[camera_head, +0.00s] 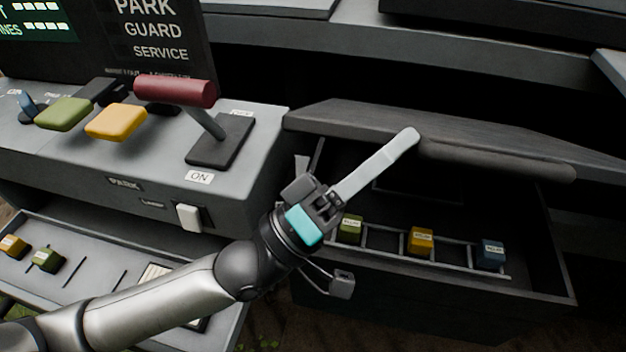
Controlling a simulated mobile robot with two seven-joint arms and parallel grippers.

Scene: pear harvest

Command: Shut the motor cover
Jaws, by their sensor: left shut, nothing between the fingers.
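The motor cover (460,130) is a dark grey panel at the right, with a thick rounded bar (500,160) along its front edge. It stands open above a dark open box (560,290). My left gripper (408,138) is shut and empty. Its long pale fingers point up and right, and the tips overlap the cover's front edge near the left end of the bar. I cannot tell whether they touch it. My right gripper is not in view.
Inside the box, a rack holds olive (351,228), yellow (421,241) and blue (492,253) blocks. At the left stands a grey console (245,190) with a red-handled lever (175,92) by an ON label. A lower tray (90,270) holds more small blocks.

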